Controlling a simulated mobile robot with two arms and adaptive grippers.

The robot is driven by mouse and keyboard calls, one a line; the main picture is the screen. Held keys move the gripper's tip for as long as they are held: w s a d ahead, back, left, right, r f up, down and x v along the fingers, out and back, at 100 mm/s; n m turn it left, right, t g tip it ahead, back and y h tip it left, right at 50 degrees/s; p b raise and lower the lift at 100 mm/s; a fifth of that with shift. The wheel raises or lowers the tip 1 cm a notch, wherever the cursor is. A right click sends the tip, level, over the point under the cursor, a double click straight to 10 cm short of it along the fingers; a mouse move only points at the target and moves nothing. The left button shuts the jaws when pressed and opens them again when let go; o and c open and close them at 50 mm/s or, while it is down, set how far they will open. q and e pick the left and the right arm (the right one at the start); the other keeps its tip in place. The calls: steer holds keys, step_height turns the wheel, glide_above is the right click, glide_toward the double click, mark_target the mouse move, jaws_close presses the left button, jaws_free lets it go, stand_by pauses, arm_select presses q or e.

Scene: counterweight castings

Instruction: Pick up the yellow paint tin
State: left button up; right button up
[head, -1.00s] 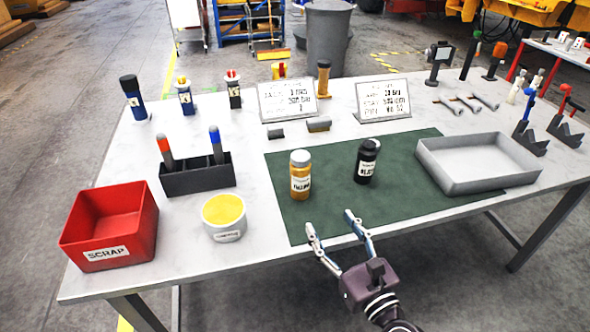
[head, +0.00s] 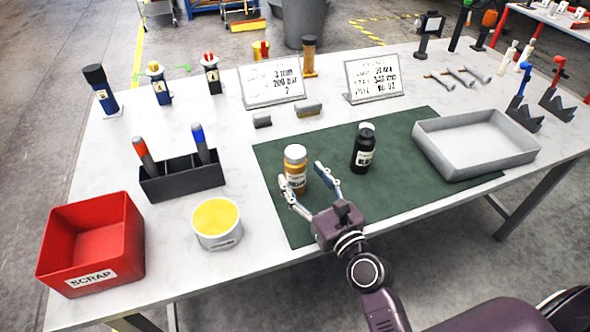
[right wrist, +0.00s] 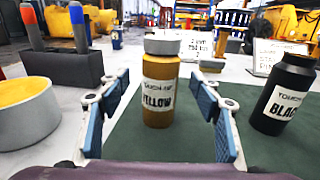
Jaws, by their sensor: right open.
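The yellow paint tin (head: 296,177) stands upright on the green mat, a bottle-shaped container with a white cap. In the right wrist view the tin (right wrist: 160,95) shows a label reading YELLOW. My right gripper (head: 302,176) is open, its two blue-padded fingers pointing at the tin from the table's front side. In the right wrist view the tin appears centred between the spread fingers (right wrist: 158,100), with gaps on both sides. How far the fingertips reach along it is hard to tell. My left gripper is not in view.
A black bottle (head: 363,150) stands right of the tin on the mat (head: 420,140). A white tub with a yellow top (head: 217,222), a black holder (head: 180,180) and a red scrap bin (head: 90,245) are left. A grey tray (head: 475,145) is right.

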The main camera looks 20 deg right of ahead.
steer(key=w, duration=0.2)
steer(key=shift+w+a, duration=0.15)
steer(key=shift+w, duration=0.25)
steer(key=c, duration=1.1)
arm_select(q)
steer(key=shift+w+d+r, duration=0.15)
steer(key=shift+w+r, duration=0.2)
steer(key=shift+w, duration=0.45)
arm_select(e)
steer(key=shift+r, duration=0.1)
steer(key=c, duration=0.4)
arm_select(q)
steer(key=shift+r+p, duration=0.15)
steer(key=shift+p, duration=0.15)
arm_select(e)
steer(key=shift+r, duration=0.15)
steer(key=shift+c, duration=0.2)
arm_select(q)
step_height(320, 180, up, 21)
steer(key=p, duration=2)
steer(key=shift+p, duration=0.4)
arm_select(e)
step_height(320, 180, up, 20)
